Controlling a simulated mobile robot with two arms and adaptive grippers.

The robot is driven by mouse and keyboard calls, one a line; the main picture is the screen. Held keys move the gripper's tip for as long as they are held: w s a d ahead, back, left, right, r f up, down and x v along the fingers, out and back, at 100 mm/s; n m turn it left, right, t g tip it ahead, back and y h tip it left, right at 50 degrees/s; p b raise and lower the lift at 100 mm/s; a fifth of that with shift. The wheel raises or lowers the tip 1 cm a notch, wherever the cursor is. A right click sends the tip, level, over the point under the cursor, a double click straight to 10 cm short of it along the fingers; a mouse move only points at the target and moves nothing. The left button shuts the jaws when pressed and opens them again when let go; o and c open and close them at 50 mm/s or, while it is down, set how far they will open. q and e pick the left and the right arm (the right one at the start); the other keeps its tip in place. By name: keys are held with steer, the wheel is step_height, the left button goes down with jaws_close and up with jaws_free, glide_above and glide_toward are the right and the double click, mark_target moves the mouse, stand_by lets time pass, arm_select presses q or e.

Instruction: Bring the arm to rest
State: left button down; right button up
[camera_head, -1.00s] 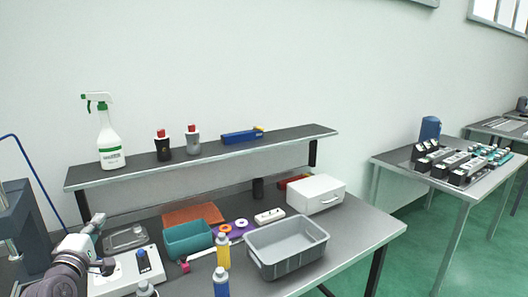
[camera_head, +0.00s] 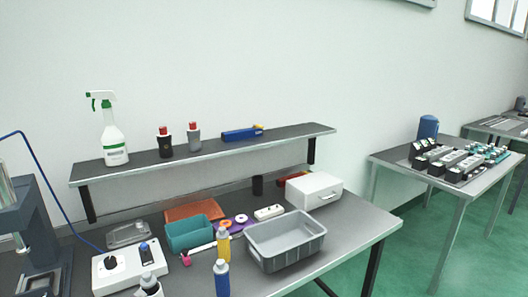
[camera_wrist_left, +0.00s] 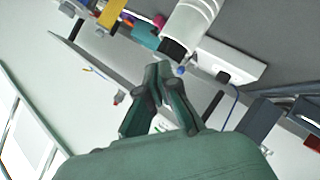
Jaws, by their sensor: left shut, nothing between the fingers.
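My left gripper (camera_wrist_left: 160,70) shows in the left wrist view, with its two dark green fingers together and nothing between them. The wrist view is tilted, and the bench with its objects lies beyond the fingertips, apart from them. My left arm and gripper are out of the head view. My right gripper is in neither view.
The bench holds a grey crate (camera_head: 252,252), a teal bin (camera_head: 188,237), a white control box (camera_head: 104,281), a white case (camera_head: 314,191) and bottles, including a yellow one (camera_head: 224,246). A shelf (camera_head: 228,143) with a spray bottle (camera_head: 114,140) runs behind. A machine stands at left.

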arm_select(q)
steer(key=s+d+f+m+g, duration=0.3)
steer(key=s+f+m, duration=0.1)
steer(key=s, duration=0.6)
steer(key=s+d+f+m+g, duration=0.3)
steer(key=s+f+m+g, duration=0.1)
steer(key=s, duration=0.6)
steer(key=s+d+f+m+g, duration=0.3)
steer(key=s+d+f+m, duration=0.15)
steer(key=s, duration=0.55)
step_height(320, 180, down, 32)
steer(key=g+b, duration=0.1)
steer(key=b, duration=0.5)
steer(key=s+a+f+b, duration=0.2)
steer(key=s+f, duration=0.6)
steer(key=f, duration=0.2)
steer(key=s+a+f+g+y+b, duration=0.1)
steer(key=s+f+b, duration=0.1)
steer(key=s+f, duration=0.7)
steer(key=shift+s+a+f, duration=0.2)
steer(key=shift+a+f, duration=0.2)
steer(key=shift+f, duration=0.3)
steer(key=shift+n, duration=0.25)
